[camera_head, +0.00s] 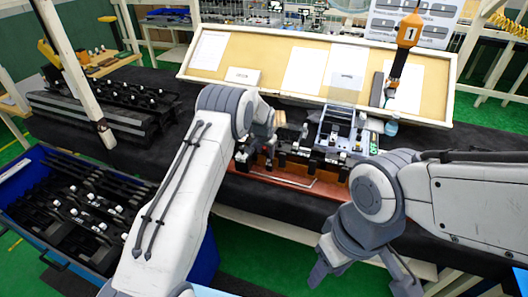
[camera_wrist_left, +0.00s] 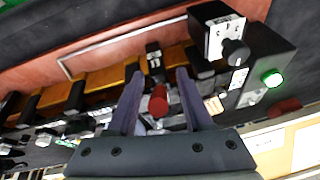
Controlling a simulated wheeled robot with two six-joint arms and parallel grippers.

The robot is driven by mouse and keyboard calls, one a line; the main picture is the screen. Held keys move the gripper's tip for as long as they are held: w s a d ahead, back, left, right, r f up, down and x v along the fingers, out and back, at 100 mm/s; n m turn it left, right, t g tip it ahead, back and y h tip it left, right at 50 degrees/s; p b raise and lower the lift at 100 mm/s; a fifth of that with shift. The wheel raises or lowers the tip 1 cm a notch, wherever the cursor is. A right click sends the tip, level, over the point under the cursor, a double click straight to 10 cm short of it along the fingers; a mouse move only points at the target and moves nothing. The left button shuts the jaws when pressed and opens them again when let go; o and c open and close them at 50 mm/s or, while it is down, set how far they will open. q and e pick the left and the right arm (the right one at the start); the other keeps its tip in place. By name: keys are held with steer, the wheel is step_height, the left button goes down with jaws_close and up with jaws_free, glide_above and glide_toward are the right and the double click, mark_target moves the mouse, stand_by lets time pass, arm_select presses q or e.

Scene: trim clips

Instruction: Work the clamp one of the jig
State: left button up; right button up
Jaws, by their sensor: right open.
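The jig (camera_head: 285,180) is a reddish-brown base with black blocks and metal clamps, in the middle of the head view. My left gripper (camera_head: 268,142) is over its left part, partly hidden by my wrist. In the left wrist view my left gripper (camera_wrist_left: 160,92) is open, its two fingers apart on either side of a red-tipped clamp handle (camera_wrist_left: 158,104). Gaps show between the handle and the fingers. Which clamp number this is cannot be read. My right gripper (camera_head: 362,274) is open and empty, in front of the table at the lower right.
A blue bin (camera_head: 30,234) of black parts is at the left, and a slanted board (camera_head: 270,50) with papers stands behind. An orange tool (camera_head: 409,30) hangs above the board's right side.

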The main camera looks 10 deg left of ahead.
arm_select(q)
steer(key=shift+s+r, duration=0.15)
steer(key=shift+r, duration=0.1)
steer(key=b+v, duration=0.4)
steer(key=v, duration=0.6)
